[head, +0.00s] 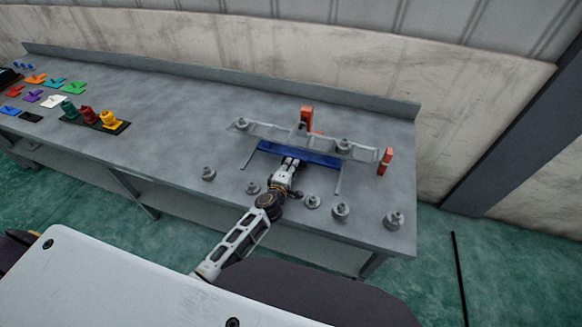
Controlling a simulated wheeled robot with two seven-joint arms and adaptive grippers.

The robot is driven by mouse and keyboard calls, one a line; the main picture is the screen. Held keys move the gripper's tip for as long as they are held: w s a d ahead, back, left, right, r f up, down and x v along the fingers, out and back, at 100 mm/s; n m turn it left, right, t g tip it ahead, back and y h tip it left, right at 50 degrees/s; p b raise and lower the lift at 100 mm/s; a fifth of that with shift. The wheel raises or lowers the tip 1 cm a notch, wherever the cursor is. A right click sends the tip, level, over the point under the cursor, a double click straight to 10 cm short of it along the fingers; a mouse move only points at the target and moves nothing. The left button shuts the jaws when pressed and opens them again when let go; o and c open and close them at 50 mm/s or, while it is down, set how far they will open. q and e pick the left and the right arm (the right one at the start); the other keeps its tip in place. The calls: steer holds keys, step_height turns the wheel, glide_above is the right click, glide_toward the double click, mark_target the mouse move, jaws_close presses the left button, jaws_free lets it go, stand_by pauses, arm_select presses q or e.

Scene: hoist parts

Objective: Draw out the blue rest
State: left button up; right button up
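The blue rest (320,158) is a long flat blue piece lying on the grey workbench, below and in front of a pale grey beam (270,131). My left gripper (291,162) reaches in from the front and its tips meet the near edge of the blue rest around its middle. The fingers are too small to tell whether they are open or shut on it. The beam hides part of the rest's far side. My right gripper is not in view.
Orange-red uprights (385,160) stand near the beam's right end and behind it (306,117). Several grey metal knobs (340,211) stand along the bench's front. Coloured plates (52,101) and a black tray (118,128) with green, red and yellow parts lie left. Bench (180,105) between is clear.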

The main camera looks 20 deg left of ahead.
arm_select(q)
steer(key=shift+c, duration=0.2)
jaws_close()
steer(key=shift+s, duration=0.1)
steer(key=shift+s+a+f+p, duration=0.1)
steer(key=shift+s+p, duration=0.55)
steer(key=shift+s, duration=1.55)
steer(key=shift+f+v, duration=0.2)
steer(key=shift+v, duration=0.65)
steer(key=shift+f+v, duration=0.15)
steer(key=shift+v, duration=0.7)
steer(key=shift+f+v, duration=0.2)
steer(key=shift+v, duration=0.65)
steer(key=shift+s, duration=0.3)
